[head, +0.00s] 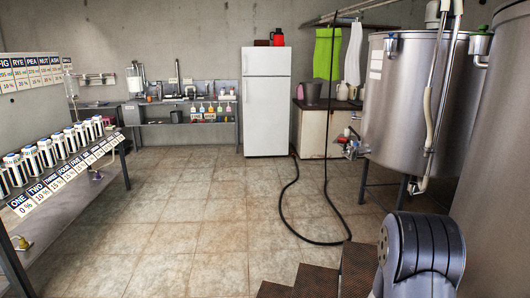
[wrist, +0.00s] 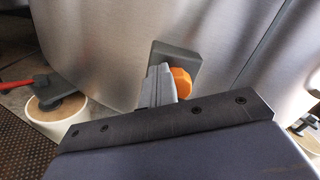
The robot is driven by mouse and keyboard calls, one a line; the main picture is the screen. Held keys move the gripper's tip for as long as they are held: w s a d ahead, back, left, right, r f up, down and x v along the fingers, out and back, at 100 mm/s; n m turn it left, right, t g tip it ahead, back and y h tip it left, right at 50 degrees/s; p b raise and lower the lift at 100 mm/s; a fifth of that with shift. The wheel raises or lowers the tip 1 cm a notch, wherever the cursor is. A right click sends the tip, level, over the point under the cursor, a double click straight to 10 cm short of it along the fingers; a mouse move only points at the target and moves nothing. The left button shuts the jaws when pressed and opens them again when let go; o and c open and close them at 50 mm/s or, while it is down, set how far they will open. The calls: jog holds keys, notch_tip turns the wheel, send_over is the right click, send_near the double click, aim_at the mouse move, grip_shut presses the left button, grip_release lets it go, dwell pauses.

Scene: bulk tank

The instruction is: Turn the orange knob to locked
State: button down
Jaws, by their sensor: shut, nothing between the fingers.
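The orange knob (wrist: 182,82) shows in the wrist view on a dark grey block (wrist: 178,58) fixed to the curved steel tank wall (wrist: 105,45). My gripper (wrist: 157,80) is shut and empty, with its grey fingers just left of the knob and partly in front of it. I cannot tell whether the fingers touch the knob. The knob's left part is hidden, and no lock marking is readable. I do not see the knob in the head view.
A pale round container (wrist: 58,118) with a red-handled tool (wrist: 15,87) stands left below the tank. In the head view, a steel tank (head: 410,110) stands on legs at right, a black hose (head: 285,210) lies on the floor, and the middle floor is clear.

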jog(key=shift+s+r, duration=0.15)
jog(key=shift+s, duration=0.1)
jog(key=shift+s+r+p, duration=0.3)
jog(key=shift+s+p, duration=0.1)
jog(key=shift+p, duration=0.15)
jog(key=shift+s+r, duration=0.15)
jog(key=shift+s, duration=0.4)
dwell(0.3)
jog(key=shift+r+p, duration=0.4)
jog(key=shift+p, duration=0.2)
jog(key=a, duration=0.6)
jog(key=shift+s, duration=0.25)
